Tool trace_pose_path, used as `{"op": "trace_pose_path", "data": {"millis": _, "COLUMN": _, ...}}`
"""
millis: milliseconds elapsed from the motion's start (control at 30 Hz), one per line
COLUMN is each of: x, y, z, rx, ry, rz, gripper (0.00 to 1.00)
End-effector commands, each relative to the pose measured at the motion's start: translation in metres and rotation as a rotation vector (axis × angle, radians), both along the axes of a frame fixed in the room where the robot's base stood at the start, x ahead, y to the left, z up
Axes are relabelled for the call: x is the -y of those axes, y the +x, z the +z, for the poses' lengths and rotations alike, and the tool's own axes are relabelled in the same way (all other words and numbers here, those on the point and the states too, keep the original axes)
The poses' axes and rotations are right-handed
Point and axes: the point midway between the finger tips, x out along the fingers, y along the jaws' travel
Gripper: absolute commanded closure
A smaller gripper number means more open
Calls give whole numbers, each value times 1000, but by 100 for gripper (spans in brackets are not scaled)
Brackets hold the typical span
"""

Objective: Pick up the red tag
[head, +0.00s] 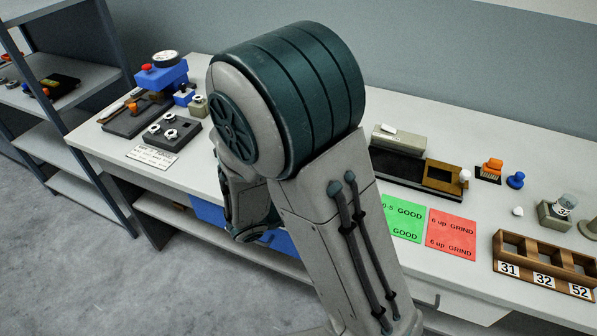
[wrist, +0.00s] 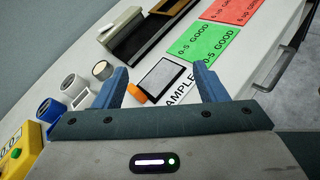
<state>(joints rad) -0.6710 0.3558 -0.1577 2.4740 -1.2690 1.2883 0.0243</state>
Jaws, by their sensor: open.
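I cannot make out a separate small red tag in either view. The clearest red item is a flat red card (head: 451,234) printed "6 up GRIND", lying on the bench beside a green card (head: 398,216); it also shows at the top of the wrist view (wrist: 226,12). My gripper (wrist: 162,77) is open, with its two blue fingers apart. Nothing is visibly held. In the head view my arm hides the gripper and the bench under it.
A long black fixture (head: 400,164) lies behind the cards. A wooden numbered rack (head: 545,262) stands at right. Blue-and-white parts (wrist: 73,87) and a yellow device (wrist: 22,150) are left of my gripper. A shelf unit (head: 60,143) stands at far left.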

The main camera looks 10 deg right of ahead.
Motion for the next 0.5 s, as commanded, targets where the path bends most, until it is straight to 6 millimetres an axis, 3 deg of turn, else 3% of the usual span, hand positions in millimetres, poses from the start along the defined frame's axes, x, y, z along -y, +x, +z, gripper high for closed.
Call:
{"op": "trace_pose_path", "data": {"millis": 100, "x": -33, "y": 28, "z": -19, "rx": -56, "ry": -186, "rz": 236, "gripper": 35}}
{"op": "trace_pose_path", "data": {"millis": 300, "x": -85, "y": 56, "z": -42, "rx": -98, "ry": -388, "rz": 531, "gripper": 35}}
{"op": "trace_pose_path", "data": {"millis": 500, "x": -107, "y": 66, "z": -52, "rx": -107, "ry": -462, "rz": 653, "gripper": 35}}
